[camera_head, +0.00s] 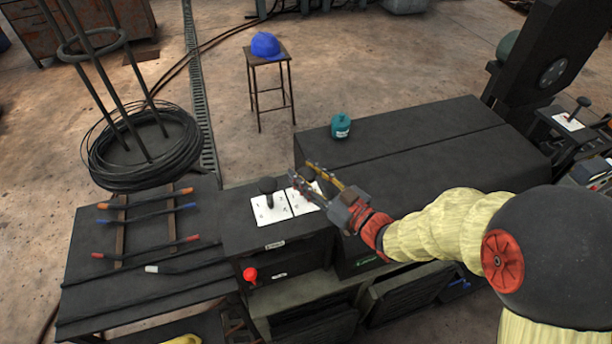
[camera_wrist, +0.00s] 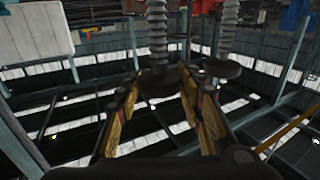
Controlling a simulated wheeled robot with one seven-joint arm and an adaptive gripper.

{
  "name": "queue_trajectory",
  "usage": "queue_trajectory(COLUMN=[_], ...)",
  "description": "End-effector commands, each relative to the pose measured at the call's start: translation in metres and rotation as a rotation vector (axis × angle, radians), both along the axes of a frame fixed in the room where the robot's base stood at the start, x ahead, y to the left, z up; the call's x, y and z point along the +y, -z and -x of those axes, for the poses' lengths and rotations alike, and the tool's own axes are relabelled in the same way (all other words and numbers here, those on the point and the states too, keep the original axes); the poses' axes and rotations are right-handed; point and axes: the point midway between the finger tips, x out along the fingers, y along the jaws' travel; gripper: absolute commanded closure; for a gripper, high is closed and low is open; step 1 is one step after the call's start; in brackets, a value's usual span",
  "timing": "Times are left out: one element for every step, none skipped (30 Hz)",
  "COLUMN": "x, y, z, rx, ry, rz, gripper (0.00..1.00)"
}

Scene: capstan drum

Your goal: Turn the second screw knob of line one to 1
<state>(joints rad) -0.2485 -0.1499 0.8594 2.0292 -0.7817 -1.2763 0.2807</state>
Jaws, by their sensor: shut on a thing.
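The control box (camera_head: 275,238) has two white plates on top, side by side. A black knob (camera_head: 267,187) stands on a short stalk at the left plate (camera_head: 270,208). My gripper (camera_head: 309,174) is over the right plate (camera_head: 303,200), shut on the second knob, which its fingers largely hide in the head view. In the wrist view, a dark round knob (camera_wrist: 158,83) on a ribbed stalk sits between my two yellow-padded fingers (camera_wrist: 163,105). A second ribbed knob (camera_wrist: 222,68) is just right of the right finger. Plate markings and the knob's setting are too small to read.
A red button (camera_head: 250,274) is on the box front. A teal canister (camera_head: 341,126) stands on the long dark cabinet (camera_head: 430,135). A rack with colored-tipped rods (camera_head: 145,205) is at left. A stool with a blue cap (camera_head: 266,45) stands behind.

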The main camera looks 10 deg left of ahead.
Motion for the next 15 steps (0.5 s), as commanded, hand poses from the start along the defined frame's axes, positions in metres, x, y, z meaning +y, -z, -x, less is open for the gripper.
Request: queue_trajectory(x=[-0.0025,-0.0025,-0.0023,-0.0023,-0.0023,-0.0019,-0.002,-0.0019,-0.0015,-0.0015,-0.0015,-0.0011,-0.0009,-0.0008,-0.0007], y=[0.0005,0.0005,0.0006,0.0004,0.0004,0.0001,-0.0002,-0.0007,-0.0008,-0.0005,-0.0008,-0.001,-0.0011,-0.0016,-0.001], z=[-0.003,-0.0031,-0.0029,-0.0031,-0.0031,-0.0031,-0.0031,-0.0034,-0.0032,-0.003,-0.0031,-0.0029,-0.003,-0.003,-0.0028], rx=[0.001,0.0,0.001,0.001,0.002,0.001,0.001,0.001,0.001,0.002,0.001,0.002,0.002,0.0,0.002], ry=[-0.033,-0.057,-0.092,-0.118,-0.144,-0.182,-0.21,-0.238,-0.278,-0.306,-0.335,-0.373,-0.402,-0.431,-0.469], rz=[0.001,0.0,0.001,0.001,0.0,0.002,0.0,0.001,0.001,-0.001,0.001,0.0,0.0,0.0,0.001], gripper=[0.88,0.88,0.88,0.88,0.88,0.88,0.88,0.88,0.88,0.88,0.88,0.88,0.88,0.88,0.88])
